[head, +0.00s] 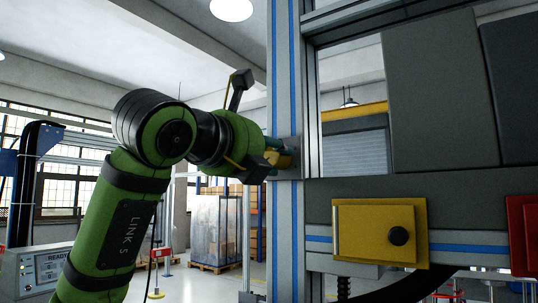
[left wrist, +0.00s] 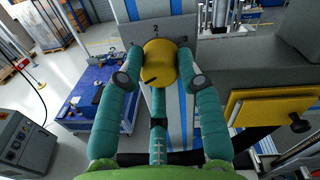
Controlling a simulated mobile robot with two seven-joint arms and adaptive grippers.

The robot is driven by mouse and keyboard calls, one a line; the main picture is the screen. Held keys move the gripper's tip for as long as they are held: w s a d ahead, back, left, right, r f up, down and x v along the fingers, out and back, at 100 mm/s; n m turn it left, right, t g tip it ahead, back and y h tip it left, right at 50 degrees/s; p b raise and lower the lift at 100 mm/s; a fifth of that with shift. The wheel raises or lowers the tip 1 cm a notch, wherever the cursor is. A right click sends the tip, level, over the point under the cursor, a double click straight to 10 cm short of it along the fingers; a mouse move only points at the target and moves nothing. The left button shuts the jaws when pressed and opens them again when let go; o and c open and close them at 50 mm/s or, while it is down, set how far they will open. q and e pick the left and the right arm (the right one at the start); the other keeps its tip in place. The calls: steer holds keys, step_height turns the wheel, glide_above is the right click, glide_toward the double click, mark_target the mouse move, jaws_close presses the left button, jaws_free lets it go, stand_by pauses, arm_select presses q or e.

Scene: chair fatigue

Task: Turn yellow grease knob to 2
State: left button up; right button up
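The yellow grease knob (left wrist: 160,62) sits on a grey plate (left wrist: 185,25) on the upright post. A "2" is printed above the knob, and other marks beside it are too small to read surely. A short dark line shows on the knob's lower left part. My left gripper (left wrist: 160,60) has its teal fingers on both sides of the knob, and the tips appear to touch it. In the head view the left gripper (head: 278,158) reaches the post from the left, and the knob (head: 285,161) is partly hidden by the fingers. My right gripper is not in view.
A yellow box (head: 360,230) with a black knob is on the frame right of the post, with a red box (head: 522,235) further right. Dark panels (head: 440,95) fill the upper right. A blue table (left wrist: 88,100) stands lower left in the wrist view.

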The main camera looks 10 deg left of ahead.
arm_select(q)
steer(key=shift+a+m, duration=0.1)
steer(key=shift+m, duration=0.2)
steer(key=m, duration=0.4)
steer(key=shift+m+b, duration=0.4)
steer(key=m, duration=0.6)
steer(key=shift+r+m+t+h, duration=0.1)
steer(key=shift+m+t+h, duration=0.2)
steer(key=m, duration=0.6)
steer(key=shift+m+h, duration=0.3)
steer(key=shift+m, duration=0.1)
steer(key=m+p, duration=0.1)
steer(key=m, duration=0.3)
steer(key=shift+h, duration=0.3)
steer(key=shift+m+p, duration=0.35)
steer(key=shift+m, duration=0.65)
steer(key=o, duration=1.1)
